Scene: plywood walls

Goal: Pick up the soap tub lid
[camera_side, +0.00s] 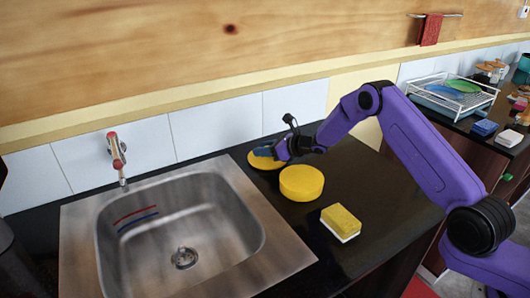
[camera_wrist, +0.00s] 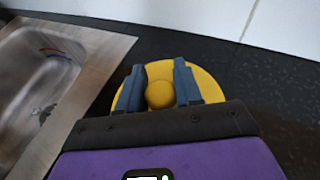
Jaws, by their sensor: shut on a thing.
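The soap tub lid (camera_wrist: 208,86) is a yellow disc with a round yellow knob in its middle. In the wrist view my gripper (camera_wrist: 160,84) has its two blue fingers on either side of the knob, shut on it. In the side view the lid (camera_side: 259,163) is behind the yellow tub, on or close to the dark counter; I cannot tell whether it touches. My gripper (camera_side: 268,152) is over the lid there and hides part of it. The round yellow soap tub (camera_side: 301,184) stands on the counter, in front of and right of the lid.
A yellow and white sponge (camera_side: 341,222) lies on the counter in front of the tub. A steel sink (camera_side: 250,270) with a tap (camera_side: 117,155) is at left. White wall tiles (camera_side: 215,124) stand close behind the lid. A dish rack (camera_side: 450,97) is far right.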

